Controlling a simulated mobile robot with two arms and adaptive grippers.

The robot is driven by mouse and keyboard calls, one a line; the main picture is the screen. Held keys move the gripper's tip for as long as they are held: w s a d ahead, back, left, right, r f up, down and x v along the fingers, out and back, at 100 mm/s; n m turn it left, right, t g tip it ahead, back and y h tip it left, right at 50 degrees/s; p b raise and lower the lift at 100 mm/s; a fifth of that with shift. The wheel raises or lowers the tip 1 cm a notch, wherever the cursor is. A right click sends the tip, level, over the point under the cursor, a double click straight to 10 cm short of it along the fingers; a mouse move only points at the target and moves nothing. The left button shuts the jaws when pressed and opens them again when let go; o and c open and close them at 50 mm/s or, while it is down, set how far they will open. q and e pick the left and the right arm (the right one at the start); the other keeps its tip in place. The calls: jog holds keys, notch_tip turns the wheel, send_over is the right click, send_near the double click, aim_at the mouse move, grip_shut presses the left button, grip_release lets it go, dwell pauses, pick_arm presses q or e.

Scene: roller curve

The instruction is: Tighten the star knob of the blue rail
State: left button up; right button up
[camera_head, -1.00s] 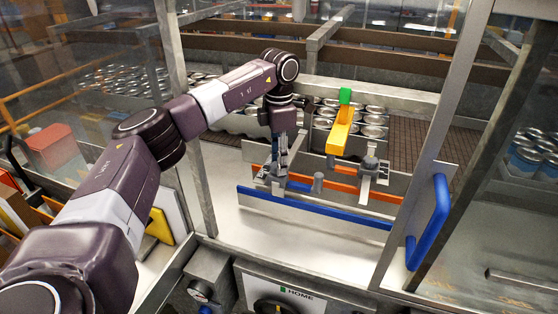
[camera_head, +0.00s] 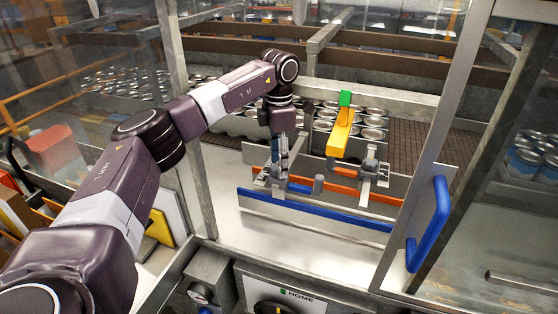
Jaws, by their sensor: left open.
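The blue rail (camera_head: 330,214) runs low across the front of the bay inside the machine, with an orange rail (camera_head: 345,189) behind it. My left gripper (camera_head: 279,172) points down over the left bracket of the rails, its fingers at the bracket's top. It is open. The star knob at this bracket is hidden or too small to make out behind the fingers, and I cannot tell whether they touch it. A second bracket with a grey knob (camera_head: 370,164) stands at the right end of the rails. My right gripper is not in view.
A yellow bar with a green end (camera_head: 342,128) juts out behind the rails. Several cans (camera_head: 375,121) stand behind it. A blue door handle (camera_head: 428,224) and the door frame bound the right side. The floor before the blue rail is clear.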

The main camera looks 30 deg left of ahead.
pick_arm(q)
notch_tip(320, 180, up, 12)
dwell(0.5)
dwell(0.5)
